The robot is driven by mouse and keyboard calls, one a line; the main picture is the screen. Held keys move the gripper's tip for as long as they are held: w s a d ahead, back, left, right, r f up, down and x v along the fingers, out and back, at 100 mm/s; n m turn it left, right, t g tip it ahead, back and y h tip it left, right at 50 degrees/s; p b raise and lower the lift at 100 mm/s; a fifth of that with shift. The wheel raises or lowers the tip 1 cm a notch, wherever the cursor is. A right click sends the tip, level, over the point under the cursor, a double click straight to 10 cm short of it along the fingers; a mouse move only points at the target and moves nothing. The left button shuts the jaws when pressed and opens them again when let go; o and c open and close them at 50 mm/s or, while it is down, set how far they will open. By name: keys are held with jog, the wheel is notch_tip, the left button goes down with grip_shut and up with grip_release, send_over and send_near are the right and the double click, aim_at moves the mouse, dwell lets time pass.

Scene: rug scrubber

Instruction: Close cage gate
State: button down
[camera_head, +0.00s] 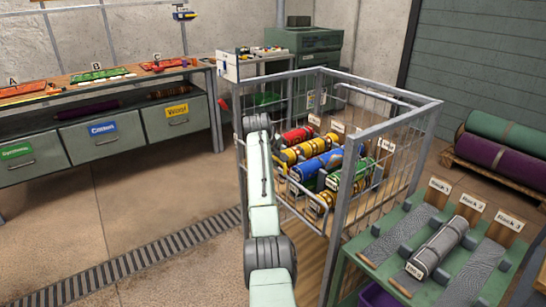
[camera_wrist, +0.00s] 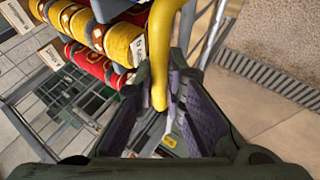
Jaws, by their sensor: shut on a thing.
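The wire cage (camera_head: 372,130) stands in the middle of the head view, with a grey frame and mesh sides. Low mesh (camera_head: 291,208) shows on its near left side, partly behind my arm; I cannot tell how far the gate stands open. In the wrist view a curved yellow handle (camera_wrist: 168,40) runs down between the fingers of my gripper (camera_wrist: 160,100), which is shut on it. Grey bars and mesh (camera_wrist: 205,38) lie right beside the handle. In the head view my arm reaches up along the cage's left side, and my gripper is not clearly visible there.
Red, yellow and blue rolls (camera_head: 318,165) lie inside the cage. A green rack table (camera_head: 400,240) with a grey roll (camera_head: 440,245) stands close at right. A workbench (camera_head: 110,85) with drawers is at left. The floor (camera_head: 150,200) between is clear, with a drain grate (camera_head: 130,264).

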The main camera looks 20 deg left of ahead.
jog(key=c, duration=1.7)
grip_release()
jog(key=shift+w+d+f, duration=0.2)
jog(key=shift+d+f, duration=0.3)
jog(key=shift+f, duration=0.1)
jog(key=shift+o, duration=0.2)
jog(key=v, duration=1.2)
jog(key=shift+a+r, duration=0.15)
jog(key=shift+r, duration=0.25)
